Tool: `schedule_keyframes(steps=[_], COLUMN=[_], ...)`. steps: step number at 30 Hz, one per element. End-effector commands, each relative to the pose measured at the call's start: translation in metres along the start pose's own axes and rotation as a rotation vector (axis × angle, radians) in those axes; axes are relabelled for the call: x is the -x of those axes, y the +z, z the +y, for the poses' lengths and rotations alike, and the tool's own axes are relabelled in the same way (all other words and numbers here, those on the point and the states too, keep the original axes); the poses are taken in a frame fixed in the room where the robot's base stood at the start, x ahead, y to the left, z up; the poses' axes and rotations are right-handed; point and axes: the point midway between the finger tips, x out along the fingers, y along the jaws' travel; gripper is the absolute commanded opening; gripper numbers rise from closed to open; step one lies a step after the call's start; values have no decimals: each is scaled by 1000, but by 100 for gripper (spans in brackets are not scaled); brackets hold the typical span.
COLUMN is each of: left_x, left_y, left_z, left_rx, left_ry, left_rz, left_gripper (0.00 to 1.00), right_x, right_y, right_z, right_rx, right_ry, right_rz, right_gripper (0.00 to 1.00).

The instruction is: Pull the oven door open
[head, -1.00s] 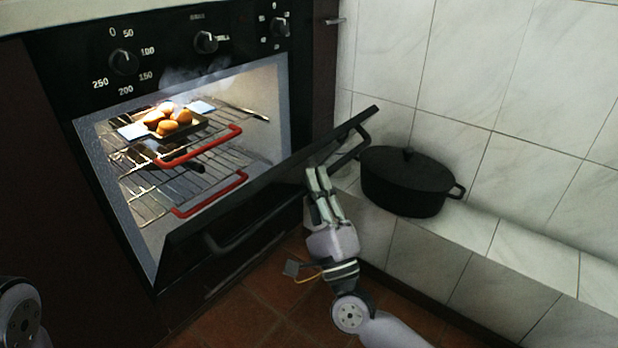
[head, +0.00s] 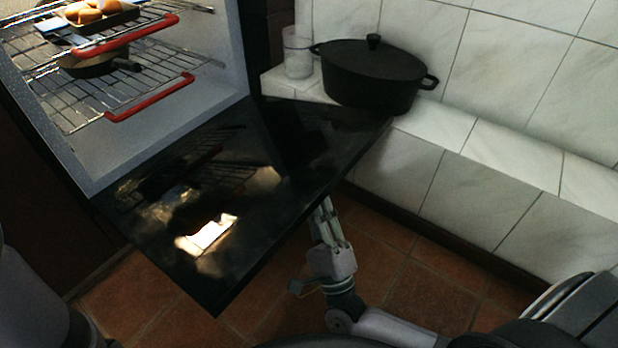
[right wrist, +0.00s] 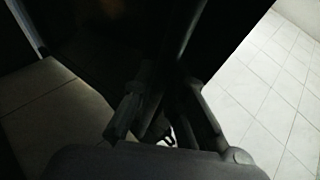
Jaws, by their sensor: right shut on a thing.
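The oven door (head: 262,190) is lowered almost flat in the head view, its glossy black inner face turned up and reflecting light. My right gripper (head: 327,212) is at the door's outer edge, its fingers reaching under that edge. In the right wrist view the fingers (right wrist: 165,115) are shut around the dark door handle (right wrist: 188,30); the picture is dim there. The handle is hidden behind the door in the head view. The oven cavity (head: 190,110) is open. My left gripper is out of view.
Wire racks with red front bars (head: 150,97) hold a tray of round brown food (head: 95,15) and a pan (head: 90,65). A black lidded pot (head: 370,78) and a glass jar (head: 297,55) stand on the tiled ledge (head: 440,125). Floor is clear around the door.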

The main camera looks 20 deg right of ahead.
Motion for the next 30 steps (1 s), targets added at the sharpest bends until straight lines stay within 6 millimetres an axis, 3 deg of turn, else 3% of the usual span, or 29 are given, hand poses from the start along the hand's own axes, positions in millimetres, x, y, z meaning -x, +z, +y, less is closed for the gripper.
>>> schedule_keyframes(steps=[6, 12, 28, 29, 30], left_x=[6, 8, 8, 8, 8], left_y=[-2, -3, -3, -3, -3], left_z=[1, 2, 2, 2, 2], left_rx=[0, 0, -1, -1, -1], left_ry=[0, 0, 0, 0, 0], left_rz=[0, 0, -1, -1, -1], left_gripper=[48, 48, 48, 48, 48], right_x=[27, 39, 42, 42, 42], right_y=[-11, -16, -18, -18, -18], right_z=[24, 36, 40, 40, 39], right_rx=[-10, -11, -11, -11, -11], right_ry=[-12, -14, -16, -16, -16], right_rz=[0, -1, -1, -1, -1], right_gripper=[0, 0, 0, 13, 15])
